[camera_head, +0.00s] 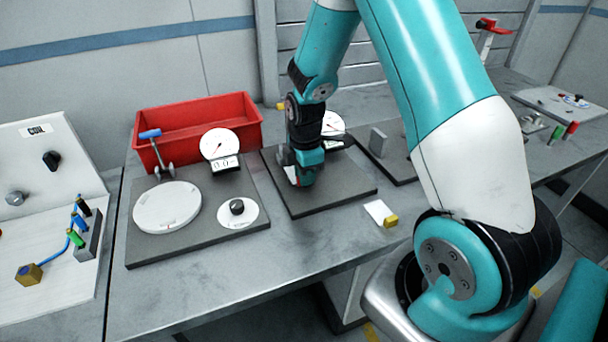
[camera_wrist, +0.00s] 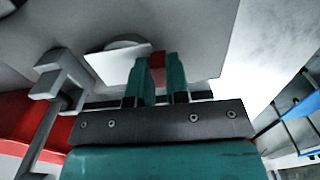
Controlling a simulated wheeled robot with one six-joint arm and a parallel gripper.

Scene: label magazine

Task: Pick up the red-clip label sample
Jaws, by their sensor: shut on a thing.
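My gripper (camera_wrist: 157,70) is shut on the red clip (camera_wrist: 158,62) of the label sample, which shows between its two teal fingers in the wrist view. The sample's white card (camera_wrist: 112,64) sticks out to the left of the fingers there. In the head view my gripper (camera_head: 300,180) points down over the dark square plate (camera_head: 335,193) in the middle of the bench. Only a small pale and red bit of the sample shows there, beside the fingers. I cannot tell whether the sample touches the plate.
A white label with a yellow clip (camera_head: 390,220) lies on the bench right of the plate. To the left stand a fixture with a white disc (camera_head: 167,208), a dial gauge (camera_head: 219,144) and a blue-handled lever (camera_head: 150,134). A red bin (camera_head: 195,125) stands behind. The front bench strip is clear.

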